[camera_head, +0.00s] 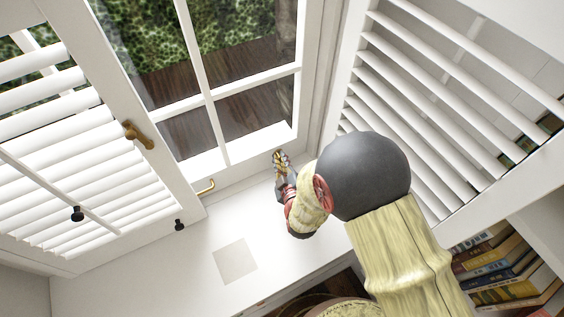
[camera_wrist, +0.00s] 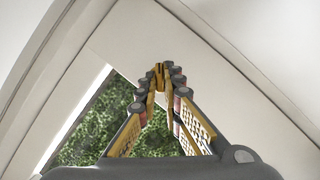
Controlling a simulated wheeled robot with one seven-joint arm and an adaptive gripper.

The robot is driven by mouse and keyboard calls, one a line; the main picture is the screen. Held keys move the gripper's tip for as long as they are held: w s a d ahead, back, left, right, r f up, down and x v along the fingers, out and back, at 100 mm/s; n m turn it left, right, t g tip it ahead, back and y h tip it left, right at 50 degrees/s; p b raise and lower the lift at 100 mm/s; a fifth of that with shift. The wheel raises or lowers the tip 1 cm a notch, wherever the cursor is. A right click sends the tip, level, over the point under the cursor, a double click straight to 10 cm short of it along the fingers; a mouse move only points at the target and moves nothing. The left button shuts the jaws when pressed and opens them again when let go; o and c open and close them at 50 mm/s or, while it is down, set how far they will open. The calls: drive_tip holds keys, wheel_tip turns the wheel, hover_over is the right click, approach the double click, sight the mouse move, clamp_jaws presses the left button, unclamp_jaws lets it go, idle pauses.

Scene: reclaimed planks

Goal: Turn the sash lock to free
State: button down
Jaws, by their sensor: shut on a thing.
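My gripper (camera_head: 281,156) is at the lower right corner of the white window sash (camera_head: 262,144), close to the window frame. In the wrist view my gripper (camera_wrist: 161,72) has its fingertips closed together around a small brass-coloured piece, the sash lock (camera_wrist: 159,77). Only a sliver of the lock shows between the tips. The fingers hide the rest, so I cannot tell its angle. In the head view the lock is hidden by my gripper.
A brass lever handle (camera_head: 138,135) is on the left white frame, and a brass stay (camera_head: 206,187) is at the sash bottom. Louvred shutters (camera_head: 82,165) stand left, with others (camera_head: 440,105) right. Books (camera_head: 503,268) fill a shelf lower right. The white sill (camera_head: 185,245) is mostly clear.

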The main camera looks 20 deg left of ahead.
drive_tip(key=n+t+b, duration=0.2)
drive_tip(key=n, duration=0.1)
drive_tip(key=shift+s+a+f, duration=0.1)
drive_tip(key=shift+s+f, duration=0.05)
drive_tip(key=shift+f, duration=0.2)
drive_tip(key=shift+n+t+b, duration=1)
drive_tip(key=shift+n+b, duration=0.35)
drive_tip(key=shift+n, duration=1.05)
drive_tip(key=c, duration=2)
unclamp_jaws()
drive_tip(key=shift+o, duration=0.2)
drive_tip(key=v, duration=1.2)
drive_tip(key=shift+f, duration=0.1)
